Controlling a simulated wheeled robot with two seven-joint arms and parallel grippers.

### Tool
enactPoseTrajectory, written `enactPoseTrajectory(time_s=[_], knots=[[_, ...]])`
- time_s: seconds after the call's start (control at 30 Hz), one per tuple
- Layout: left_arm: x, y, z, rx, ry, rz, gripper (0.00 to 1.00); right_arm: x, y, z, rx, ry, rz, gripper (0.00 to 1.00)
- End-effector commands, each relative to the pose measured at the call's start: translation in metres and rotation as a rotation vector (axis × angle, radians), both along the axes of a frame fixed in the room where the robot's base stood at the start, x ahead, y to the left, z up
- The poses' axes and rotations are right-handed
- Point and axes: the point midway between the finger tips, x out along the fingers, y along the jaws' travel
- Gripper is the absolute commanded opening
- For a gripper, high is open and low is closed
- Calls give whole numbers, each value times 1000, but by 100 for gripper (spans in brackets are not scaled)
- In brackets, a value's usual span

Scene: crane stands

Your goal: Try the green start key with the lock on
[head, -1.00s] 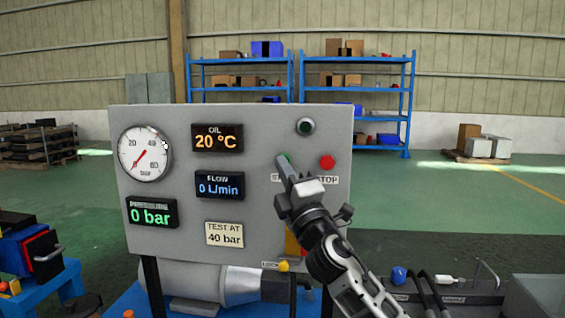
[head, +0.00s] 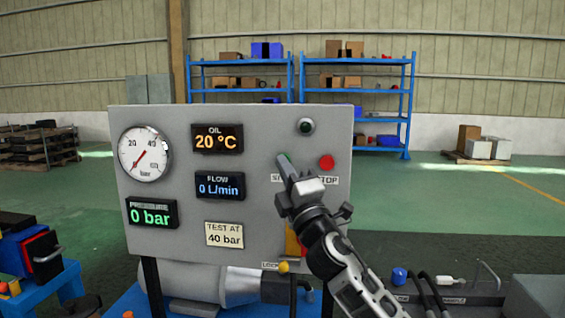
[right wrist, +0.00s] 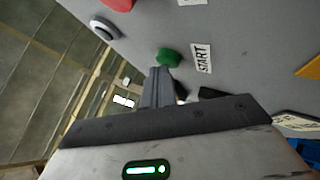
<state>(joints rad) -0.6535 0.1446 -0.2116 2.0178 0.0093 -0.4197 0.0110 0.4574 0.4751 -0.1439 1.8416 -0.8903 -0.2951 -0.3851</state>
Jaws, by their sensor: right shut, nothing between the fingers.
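The green start key (head: 283,157) is on the grey panel (head: 262,222), partly hidden behind my right gripper (head: 287,168). In the right wrist view the green key (right wrist: 168,56) shows beside the START label (right wrist: 202,58). My right gripper's fingers (right wrist: 157,82) are shut and empty, their tips at or just short of the key; contact cannot be told. A small yellow knob (head: 283,267) is beside the LOCK label (head: 270,265). A yellow-and-red piece (head: 292,242) is half hidden by my right arm. My left gripper is not in view.
The pressure display (head: 151,214) reads 0 bar and the flow display (head: 220,185) 0 L/min. Hoses (head: 432,290) lie at the lower right.

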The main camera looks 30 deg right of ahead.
Motion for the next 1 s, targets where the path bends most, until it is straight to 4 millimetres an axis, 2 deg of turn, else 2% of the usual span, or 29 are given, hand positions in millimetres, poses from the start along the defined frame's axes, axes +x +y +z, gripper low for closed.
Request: enactPoseTrajectory(time_s=[0.4,0.77,1.0], knots=[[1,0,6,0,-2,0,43,-14,10,0,1,1,0,0],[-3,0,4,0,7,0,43,-17,12,0,0,1,0,0],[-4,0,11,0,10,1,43,-35,26,0,2,1,1,0]])
